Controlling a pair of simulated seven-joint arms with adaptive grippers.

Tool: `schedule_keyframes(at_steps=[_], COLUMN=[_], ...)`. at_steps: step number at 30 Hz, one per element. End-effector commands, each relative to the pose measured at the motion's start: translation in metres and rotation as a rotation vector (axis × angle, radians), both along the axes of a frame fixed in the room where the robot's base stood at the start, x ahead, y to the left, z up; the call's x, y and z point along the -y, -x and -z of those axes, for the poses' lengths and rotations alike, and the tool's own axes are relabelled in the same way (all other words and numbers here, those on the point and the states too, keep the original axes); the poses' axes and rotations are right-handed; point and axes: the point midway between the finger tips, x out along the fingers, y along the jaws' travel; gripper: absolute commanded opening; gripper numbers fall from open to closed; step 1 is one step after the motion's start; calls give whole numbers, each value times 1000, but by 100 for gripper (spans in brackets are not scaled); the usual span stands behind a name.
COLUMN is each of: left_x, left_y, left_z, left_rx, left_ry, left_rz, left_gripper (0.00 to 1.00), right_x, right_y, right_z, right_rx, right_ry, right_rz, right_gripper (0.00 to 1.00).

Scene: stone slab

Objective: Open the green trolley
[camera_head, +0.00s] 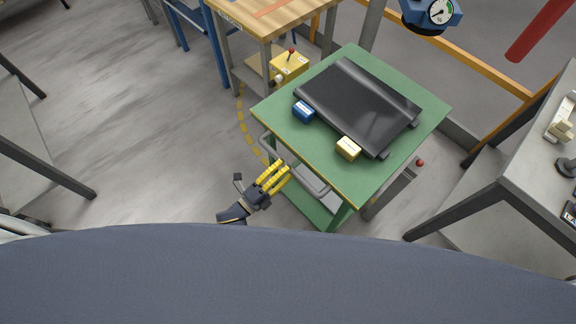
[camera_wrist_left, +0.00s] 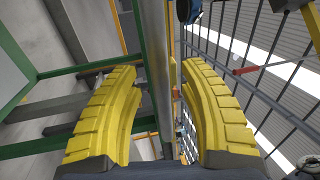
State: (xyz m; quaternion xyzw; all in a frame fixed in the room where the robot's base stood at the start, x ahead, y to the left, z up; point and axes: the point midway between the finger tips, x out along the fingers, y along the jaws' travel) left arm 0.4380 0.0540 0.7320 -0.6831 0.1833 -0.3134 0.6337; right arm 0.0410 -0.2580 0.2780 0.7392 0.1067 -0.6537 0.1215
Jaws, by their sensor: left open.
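The green trolley (camera_head: 265,112) stands right of centre in the head view, with a flat green top and a lower green shelf. A grey bar handle (camera_head: 318,187) runs along its near left side. My left gripper (camera_head: 278,176) has yellow ridged fingers, open, beside the handle. In the left wrist view the open fingers (camera_wrist_left: 168,105) frame a gap. A grey bar (camera_wrist_left: 157,60) and green frame parts (camera_wrist_left: 68,71) show beyond it. I cannot tell whether the fingers touch the handle. My right gripper is not in view.
A wooden-topped table (camera_head: 255,15) with a yellow control box (camera_head: 287,68) is behind; a grey bench (camera_head: 530,165) is at right.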

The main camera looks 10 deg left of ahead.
Motion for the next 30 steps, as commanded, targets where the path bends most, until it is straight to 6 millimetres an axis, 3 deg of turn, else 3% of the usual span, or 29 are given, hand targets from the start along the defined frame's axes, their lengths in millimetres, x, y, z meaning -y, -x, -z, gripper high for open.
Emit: schedule_keyframes(at_steps=[15,30], left_x=[-54,-67], left_y=[62,76], left_z=[17,21], left_rx=[-2,-1], left_ry=[-2,-2], left_rz=[0,0], left_gripper=[41,41], right_x=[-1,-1], right_y=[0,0], right_z=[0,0], right_rx=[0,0], right_ry=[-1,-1], right_rz=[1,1], right_gripper=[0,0])
